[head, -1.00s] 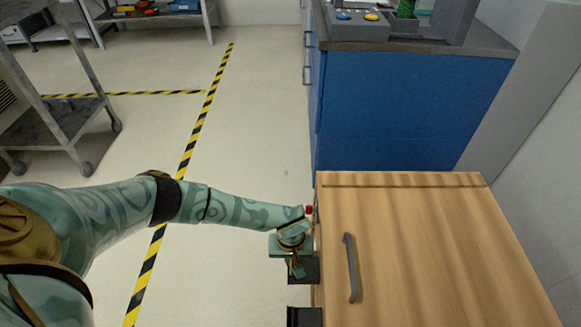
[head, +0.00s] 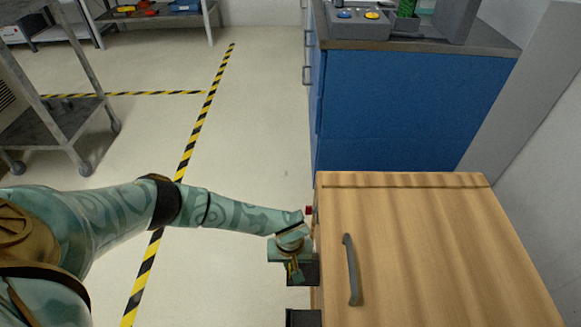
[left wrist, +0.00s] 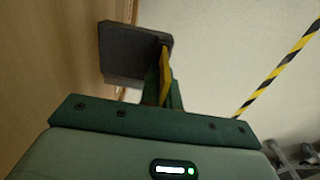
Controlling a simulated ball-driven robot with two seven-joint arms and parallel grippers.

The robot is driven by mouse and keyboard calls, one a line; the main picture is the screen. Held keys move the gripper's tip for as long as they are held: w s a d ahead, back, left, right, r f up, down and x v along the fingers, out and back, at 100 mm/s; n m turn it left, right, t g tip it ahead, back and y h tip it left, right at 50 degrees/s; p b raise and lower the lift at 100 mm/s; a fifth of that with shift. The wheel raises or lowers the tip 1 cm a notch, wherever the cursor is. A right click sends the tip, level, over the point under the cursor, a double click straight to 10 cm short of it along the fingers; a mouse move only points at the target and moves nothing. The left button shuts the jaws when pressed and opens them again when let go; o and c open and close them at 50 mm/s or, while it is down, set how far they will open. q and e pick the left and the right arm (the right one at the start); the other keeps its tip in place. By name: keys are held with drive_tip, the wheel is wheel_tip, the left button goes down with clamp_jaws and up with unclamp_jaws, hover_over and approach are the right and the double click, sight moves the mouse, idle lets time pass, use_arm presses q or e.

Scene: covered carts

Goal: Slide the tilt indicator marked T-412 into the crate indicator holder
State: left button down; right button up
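The wooden crate (head: 430,250) fills the lower right of the head view. Two dark holder blocks (head: 304,271) stick out from its left side, one nearer me than the other. My left gripper (head: 294,270) is beside the farther block. In the left wrist view, the gripper's green fingers (left wrist: 164,92) are closed around a thin yellow piece (left wrist: 166,72), apparently the tilt indicator. It stands at the right edge of a dark grey holder block (left wrist: 130,50); I cannot tell whether it is inside a slot. The T-412 marking is not readable. My right gripper is out of view.
A small red part (head: 309,210) sits at the crate's left edge. A grey handle (head: 351,270) is on the crate's top. A blue cabinet (head: 405,110) stands behind it. A wheeled cart (head: 60,115) is at the left. The floor between is clear.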

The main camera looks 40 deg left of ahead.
use_arm(q)
drive_tip(key=shift+f+b, duration=0.3)
drive_tip(key=shift+f, duration=0.3)
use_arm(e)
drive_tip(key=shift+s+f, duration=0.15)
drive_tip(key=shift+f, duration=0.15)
use_arm(q)
drive_tip(key=c, duration=1.6)
unclamp_jaws()
drive_tip(key=shift+o, duration=0.2)
